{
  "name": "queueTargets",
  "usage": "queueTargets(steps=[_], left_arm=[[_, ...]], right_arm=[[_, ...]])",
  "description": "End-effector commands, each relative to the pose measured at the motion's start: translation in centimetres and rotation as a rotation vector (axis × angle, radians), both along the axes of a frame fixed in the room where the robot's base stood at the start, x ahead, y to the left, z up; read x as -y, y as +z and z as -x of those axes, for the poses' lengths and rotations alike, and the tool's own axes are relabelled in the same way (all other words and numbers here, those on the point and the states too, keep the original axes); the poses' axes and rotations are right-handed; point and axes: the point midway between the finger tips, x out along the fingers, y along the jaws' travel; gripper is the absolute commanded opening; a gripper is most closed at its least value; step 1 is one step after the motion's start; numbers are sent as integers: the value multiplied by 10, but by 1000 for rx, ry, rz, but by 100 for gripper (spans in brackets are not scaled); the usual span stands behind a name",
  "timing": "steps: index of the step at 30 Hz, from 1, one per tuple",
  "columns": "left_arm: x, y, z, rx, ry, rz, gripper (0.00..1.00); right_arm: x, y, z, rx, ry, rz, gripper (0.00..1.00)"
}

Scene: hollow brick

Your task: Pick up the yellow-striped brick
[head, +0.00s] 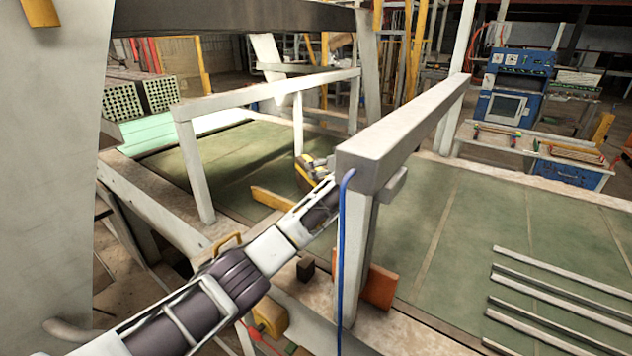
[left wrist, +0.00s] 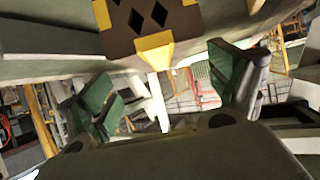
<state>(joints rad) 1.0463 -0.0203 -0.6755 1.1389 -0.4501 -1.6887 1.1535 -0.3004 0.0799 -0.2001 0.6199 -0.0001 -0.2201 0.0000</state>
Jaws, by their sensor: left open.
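The yellow-striped brick (left wrist: 150,22) is dark brown with yellow patches and diamond-shaped holes. It shows at the top of the left wrist view, cut off by the picture edge, beyond my fingertips. In the head view a small yellow and dark shape (head: 304,173), which looks like this brick, sits at the far end of my left arm beside the white post. My left gripper (left wrist: 160,88) is open, its two green-padded fingers apart with nothing between them. In the head view its end is partly hidden by the white beam. My right gripper is not in view.
A white frame's thick beam (head: 400,135) and post stand close by my left forearm, with a blue cable (head: 343,260) hanging there. An orange block (head: 380,287) and a small dark block (head: 306,268) lie near the post. Metal bars (head: 550,295) lie on the green surface at right.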

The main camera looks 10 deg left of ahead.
Motion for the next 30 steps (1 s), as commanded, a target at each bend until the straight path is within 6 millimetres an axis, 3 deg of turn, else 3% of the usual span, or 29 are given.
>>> queueTargets(steps=[18, 30], left_arm=[[-31, -20, -31, -1, 1, -1, 91], [-33, -23, -33, 0, 0, 0, 91]], right_arm=[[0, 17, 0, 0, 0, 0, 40], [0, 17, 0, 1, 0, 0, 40]])
